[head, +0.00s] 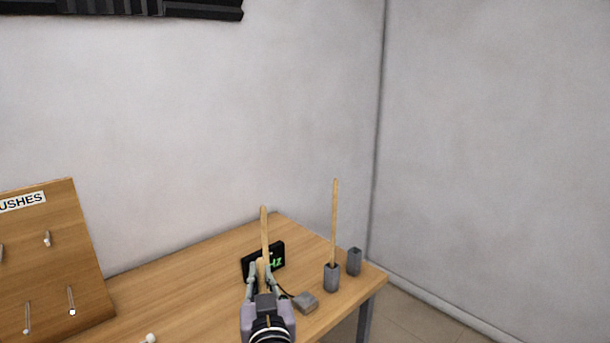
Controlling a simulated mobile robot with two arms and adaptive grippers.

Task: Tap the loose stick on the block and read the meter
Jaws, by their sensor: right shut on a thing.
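My right gripper (263,278) is shut on a wooden stick (264,226), which stands roughly upright above the table. The stick's lower end is hidden by the gripper. A small grey block (306,302) lies on the table just right of the gripper, with a dark cable running from it. The black meter (278,249) stands behind the gripper. Its green display is partly covered, and I can make out only "Hz". A second wooden stick (334,222) stands upright in a grey holder (332,278). My left gripper is not in view.
An empty-looking grey holder (354,262) stands near the table's right corner. A wooden pegboard (50,262) labelled "USHES" stands at the left with several pegs. The wooden table (190,278) is clear between pegboard and meter. A small white-tipped thing (150,338) shows at the bottom edge.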

